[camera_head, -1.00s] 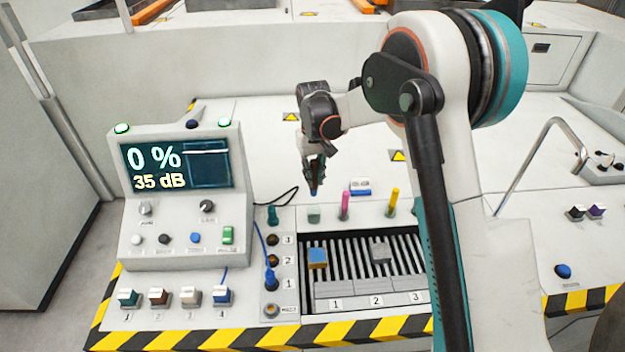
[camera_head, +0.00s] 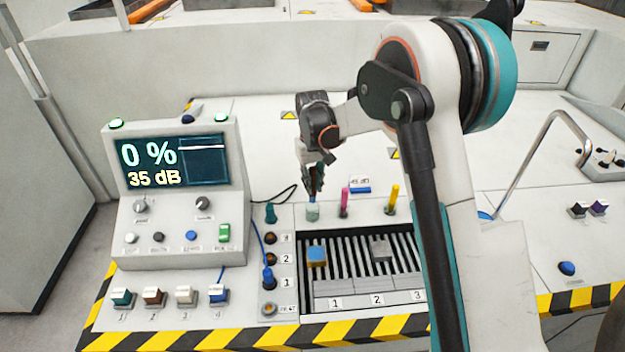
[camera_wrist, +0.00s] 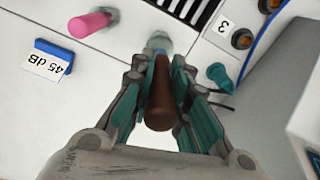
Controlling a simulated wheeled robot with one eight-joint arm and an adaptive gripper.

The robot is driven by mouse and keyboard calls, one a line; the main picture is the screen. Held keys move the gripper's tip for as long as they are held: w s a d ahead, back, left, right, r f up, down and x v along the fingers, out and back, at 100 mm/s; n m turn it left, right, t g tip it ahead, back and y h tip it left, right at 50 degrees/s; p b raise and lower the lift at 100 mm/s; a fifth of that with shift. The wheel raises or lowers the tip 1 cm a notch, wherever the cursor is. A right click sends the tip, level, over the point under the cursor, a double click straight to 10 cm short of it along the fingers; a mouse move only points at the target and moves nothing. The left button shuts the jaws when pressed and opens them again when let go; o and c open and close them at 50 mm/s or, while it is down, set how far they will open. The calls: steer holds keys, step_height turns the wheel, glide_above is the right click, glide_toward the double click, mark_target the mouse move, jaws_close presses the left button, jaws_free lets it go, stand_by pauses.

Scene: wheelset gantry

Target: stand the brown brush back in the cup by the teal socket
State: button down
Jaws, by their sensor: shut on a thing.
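My gripper (camera_head: 314,188) is shut on the brown brush (camera_wrist: 160,98), whose thick brown handle points toward the wrist camera between the teal finger pads. The greenish, see-through cup (camera_head: 313,212) stands on the white ledge directly below the gripper. It also shows in the wrist view (camera_wrist: 159,42), at the brush's far end. The brush's bluish lower tip is at the cup's mouth; I cannot tell how deep it reaches. The teal socket piece (camera_head: 271,213) stands left of the cup, and right of it in the wrist view (camera_wrist: 218,76).
A pink peg (camera_head: 345,202) and a yellow peg (camera_head: 393,201) stand right of the cup. A blue "45 dB" block (camera_head: 360,190) lies behind them. In front is a slotted tray (camera_head: 335,290) with blocks. A display console (camera_head: 178,220) stands at left.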

mark_target(313, 167)
steer(key=shift+f+b, duration=1.65)
steer(key=shift+f, duration=1.2)
steer(key=c, duration=1.5)
jaws_free()
steer(key=shift+o, duration=0.2)
step_height(313, 167, up, 12)
steer(key=shift+w, duration=0.1)
